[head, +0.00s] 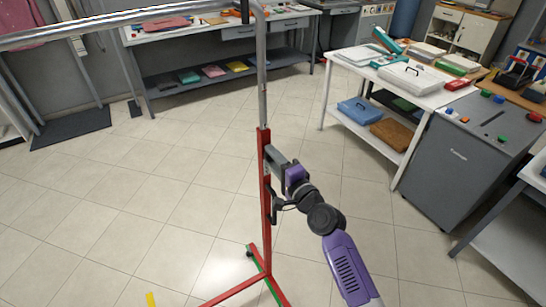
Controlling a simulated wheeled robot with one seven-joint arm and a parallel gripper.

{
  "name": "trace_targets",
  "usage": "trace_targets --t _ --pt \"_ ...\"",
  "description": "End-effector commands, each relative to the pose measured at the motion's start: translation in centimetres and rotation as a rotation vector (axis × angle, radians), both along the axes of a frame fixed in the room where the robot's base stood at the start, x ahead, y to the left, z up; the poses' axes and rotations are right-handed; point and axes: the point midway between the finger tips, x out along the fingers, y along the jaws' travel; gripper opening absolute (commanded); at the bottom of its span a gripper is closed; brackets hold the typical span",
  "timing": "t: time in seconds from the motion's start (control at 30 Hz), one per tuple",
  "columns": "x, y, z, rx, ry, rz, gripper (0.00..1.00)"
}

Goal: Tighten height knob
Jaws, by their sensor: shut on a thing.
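A clothes rack stands close in front of me in the head view. Its red upright post (266,210) has a grey metal tube (262,80) coming out of its top, which bends into a horizontal rail (130,20) at upper left. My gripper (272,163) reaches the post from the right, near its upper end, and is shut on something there. The height knob is not clearly visible; my gripper covers that spot. The rack's feet (235,290) are red and green on the floor.
A white table (345,68) with folded items and a lower shelf stands at right, beside a grey control cabinet (450,160). A workbench (215,32) lines the back wall. A pink garment (25,25) hangs at far left. Tiled floor (170,190) around the rack is mostly clear.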

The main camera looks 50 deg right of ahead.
Motion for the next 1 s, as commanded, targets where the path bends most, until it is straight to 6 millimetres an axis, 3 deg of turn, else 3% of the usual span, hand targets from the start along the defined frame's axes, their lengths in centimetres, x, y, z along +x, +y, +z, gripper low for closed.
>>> trace_targets --t 0.67,0.7,0.77,1.0 --pt "-0.09 -0.05 -0.2 0.058 -0.013 -0.001 0.0" --pt "-0.09 -0.05 -0.2 0.058 -0.013 -0.001 0.44" --pt "-0.08 -0.04 -0.19 0.058 -0.013 -0.001 0.56" --pt "-0.04 -0.01 -0.08 0.056 -0.015 0.0 0.58"
